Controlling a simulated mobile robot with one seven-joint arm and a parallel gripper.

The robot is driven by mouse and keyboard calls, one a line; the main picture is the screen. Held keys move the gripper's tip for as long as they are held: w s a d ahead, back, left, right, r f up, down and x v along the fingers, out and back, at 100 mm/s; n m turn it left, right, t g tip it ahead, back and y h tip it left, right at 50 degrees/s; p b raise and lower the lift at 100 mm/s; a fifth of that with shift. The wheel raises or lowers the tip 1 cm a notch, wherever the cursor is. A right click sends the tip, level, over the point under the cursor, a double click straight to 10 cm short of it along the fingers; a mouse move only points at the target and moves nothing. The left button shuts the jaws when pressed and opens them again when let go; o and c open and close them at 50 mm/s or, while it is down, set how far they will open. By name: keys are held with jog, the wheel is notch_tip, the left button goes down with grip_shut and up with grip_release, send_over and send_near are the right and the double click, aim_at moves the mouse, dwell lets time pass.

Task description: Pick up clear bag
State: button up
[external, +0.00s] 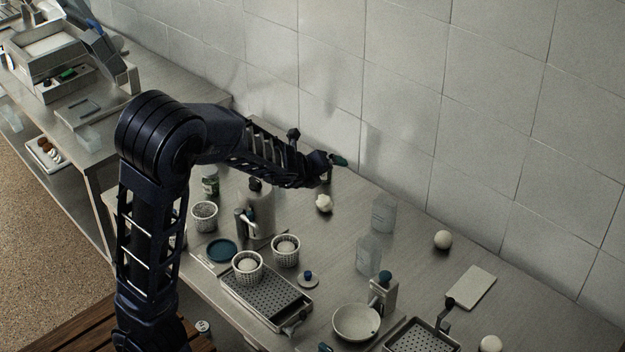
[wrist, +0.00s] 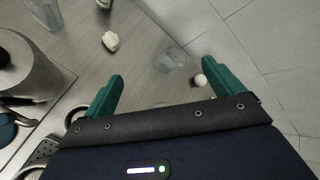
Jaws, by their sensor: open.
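Two clear, see-through bag-like items stand on the steel table in the external view, a rear one (external: 384,212) and a front one (external: 369,254). I cannot tell for sure which is the clear bag. The wrist view shows one clear item (wrist: 170,57) ahead, between the fingers in the picture, and another (wrist: 45,12) at the upper left. My gripper (external: 333,168) is above the back of the table near the wall, left of both clear items. In the wrist view its green fingers (wrist: 163,71) are wide apart, with nothing held between them.
A white lump (external: 323,203) lies between the gripper and the clear items. A white ball (external: 443,240) is to their right. Small baskets (external: 286,250), a perforated tray (external: 262,296) and a bowl (external: 356,322) stand toward the front. The tiled wall (external: 400,110) bounds the back.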

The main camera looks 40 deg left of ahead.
jog(key=s+d+r+m+t+h, duration=0.2)
jog(key=d+r+m+t+h, duration=0.15)
jog(key=d+r+m, duration=1)
send_near(377, 244)
jog(key=w, duration=0.2)
jog(key=shift+w+f+g+h, duration=0.2)
jog(key=shift+w+g+h, duration=0.05)
jog(key=shift+g, duration=0.1)
jog(key=x, duration=0.6)
jog(key=shift+w+d+f, duration=0.1)
jog(key=shift+w, duration=0.2)
jog(key=c, duration=1)
